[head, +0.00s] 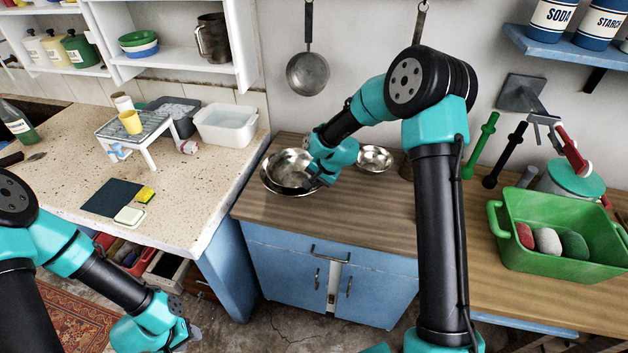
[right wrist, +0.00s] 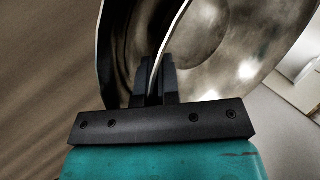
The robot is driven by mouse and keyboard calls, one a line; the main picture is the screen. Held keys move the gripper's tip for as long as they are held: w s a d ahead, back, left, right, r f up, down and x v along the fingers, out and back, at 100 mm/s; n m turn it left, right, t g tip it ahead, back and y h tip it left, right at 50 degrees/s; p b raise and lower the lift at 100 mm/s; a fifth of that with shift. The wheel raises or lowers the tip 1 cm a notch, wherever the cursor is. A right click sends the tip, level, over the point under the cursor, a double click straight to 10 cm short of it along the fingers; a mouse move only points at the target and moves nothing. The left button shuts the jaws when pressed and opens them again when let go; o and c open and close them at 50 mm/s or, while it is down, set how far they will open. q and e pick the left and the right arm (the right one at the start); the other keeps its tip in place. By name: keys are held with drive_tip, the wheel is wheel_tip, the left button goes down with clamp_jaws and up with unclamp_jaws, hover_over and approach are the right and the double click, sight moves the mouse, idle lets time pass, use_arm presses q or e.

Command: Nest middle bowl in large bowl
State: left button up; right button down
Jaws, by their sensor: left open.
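The metal middle bowl (head: 290,168) is over and partly within the slightly wider large bowl (head: 267,185) on the wooden counter. The large bowl's rim shows along the left and front. I cannot tell whether the middle bowl rests on its bottom. My right gripper (head: 316,182) is at the right edge of the bowls. In the right wrist view its fingers (right wrist: 156,82) are closed on the wall of the middle bowl (right wrist: 235,55), with the large bowl (right wrist: 118,50) beside it. My left gripper (head: 188,335) is open and empty, low at the left.
A small metal bowl (head: 375,158) stands right of the pair, behind my right arm. A green tub (head: 560,250) with stones is at the far right. A white basin (head: 226,125) and a small rack (head: 135,128) are on the speckled counter.

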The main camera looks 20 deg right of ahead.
drive_tip(key=c, duration=1.3)
unclamp_jaws()
drive_tip(key=shift+o, duration=0.5)
drive_tip(key=o, duration=0.4)
drive_tip(key=shift+f, duration=0.1)
drive_tip(key=shift+s, duration=0.1)
drive_tip(key=shift+r, duration=3.6)
